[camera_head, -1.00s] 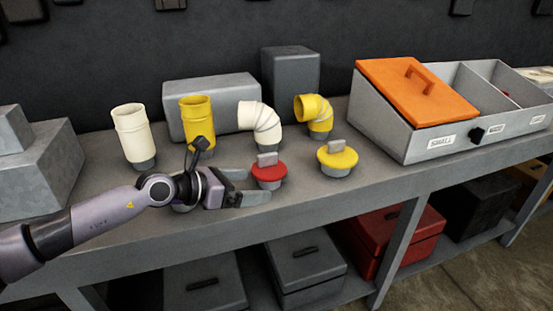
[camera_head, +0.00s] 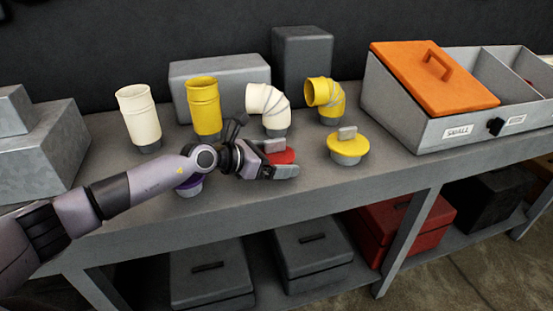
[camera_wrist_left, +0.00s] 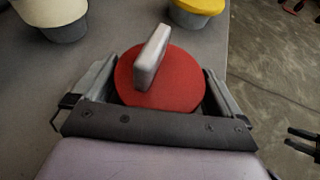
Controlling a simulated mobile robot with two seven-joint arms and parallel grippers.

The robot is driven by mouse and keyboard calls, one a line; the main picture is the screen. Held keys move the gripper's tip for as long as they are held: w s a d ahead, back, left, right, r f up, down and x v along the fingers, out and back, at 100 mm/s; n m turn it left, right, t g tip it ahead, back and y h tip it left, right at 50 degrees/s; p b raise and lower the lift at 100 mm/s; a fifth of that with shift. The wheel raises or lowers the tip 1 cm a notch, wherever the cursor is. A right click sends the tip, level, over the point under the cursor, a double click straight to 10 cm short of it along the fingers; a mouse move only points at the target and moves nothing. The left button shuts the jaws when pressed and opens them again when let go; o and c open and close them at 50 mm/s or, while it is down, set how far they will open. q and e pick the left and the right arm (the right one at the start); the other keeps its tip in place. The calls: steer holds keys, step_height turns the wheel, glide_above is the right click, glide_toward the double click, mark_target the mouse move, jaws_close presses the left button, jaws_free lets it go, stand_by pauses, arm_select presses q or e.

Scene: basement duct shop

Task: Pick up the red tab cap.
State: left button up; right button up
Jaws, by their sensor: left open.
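The red tab cap (camera_head: 281,157) stands on the grey bench, a red disc with an upright grey tab. In the head view it is partly hidden by my left gripper (camera_head: 285,159). In the left wrist view the red tab cap (camera_wrist_left: 178,80) lies between the two open fingers of my left gripper (camera_wrist_left: 160,82), one finger on each side, with its tab pointing up. I cannot tell whether the fingers touch it.
A yellow tab cap (camera_head: 347,147) stands to the right. A purple piece (camera_head: 188,188) is mostly hidden under my left arm. White (camera_head: 138,115) and yellow (camera_head: 203,105) straight pipes and two elbows (camera_head: 267,105) (camera_head: 324,96) stand behind. An orange-lidded bin (camera_head: 425,75) is at right.

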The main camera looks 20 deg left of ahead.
arm_select(q)
steer(key=shift+w+d, duration=0.15)
steer(key=shift+w, duration=0.05)
steer(key=c, duration=0.7)
